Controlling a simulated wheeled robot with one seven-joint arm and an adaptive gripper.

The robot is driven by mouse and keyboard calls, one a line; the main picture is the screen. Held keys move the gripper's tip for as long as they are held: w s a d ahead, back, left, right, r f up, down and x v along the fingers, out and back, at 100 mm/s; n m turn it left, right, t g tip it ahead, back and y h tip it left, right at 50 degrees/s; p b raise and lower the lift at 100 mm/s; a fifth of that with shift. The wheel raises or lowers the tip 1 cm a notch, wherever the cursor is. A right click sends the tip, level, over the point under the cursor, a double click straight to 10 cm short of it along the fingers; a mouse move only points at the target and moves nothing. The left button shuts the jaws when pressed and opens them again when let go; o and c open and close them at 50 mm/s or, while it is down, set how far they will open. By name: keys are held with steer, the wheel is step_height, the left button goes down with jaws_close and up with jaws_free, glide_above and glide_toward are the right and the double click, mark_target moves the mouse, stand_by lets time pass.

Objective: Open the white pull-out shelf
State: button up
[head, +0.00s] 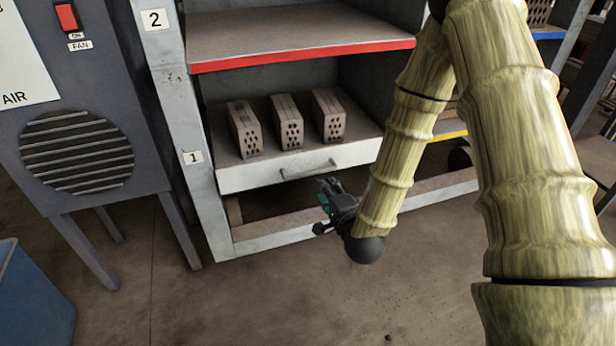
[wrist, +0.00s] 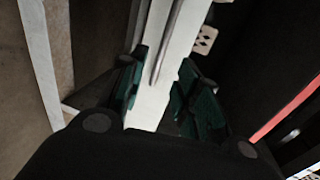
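The white pull-out shelf (head: 240,180) is at level 1 of the rack, and its front looks about in line with the frame. It carries three hollow bricks. A thin grey handle (head: 308,170) runs along its front; in the wrist view the handle (wrist: 164,45) stands out from the white shelf front (wrist: 150,105). My gripper (head: 326,190) is just below and in front of the handle. In the wrist view my gripper (wrist: 160,90) is open, its dark green finger pads apart, with the handle's line between them and slightly ahead. Contact with the handle cannot be told.
A red-edged shelf (head: 300,55) is above, and a white bottom rail (head: 285,236) runs below. A grey fan cabinet (head: 75,110) stands at the left, with a blue bin (head: 30,305) in front. The floor before the rack is clear.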

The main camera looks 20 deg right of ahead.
mark_target(311, 172)
steer(key=shift+a+r+b+x, duration=0.15)
steer(key=shift+b+x, duration=0.35)
steer(key=shift+x, duration=1.4)
steer(key=shift+a+b+x, duration=0.2)
steer(key=shift+b+x, duration=0.25)
steer(key=shift+x, duration=1.4)
steer(key=shift+a+r+b+x, duration=0.15)
steer(key=shift+b+x, duration=0.35)
steer(key=shift+x, duration=1.4)
steer(key=shift+f, duration=0.1)
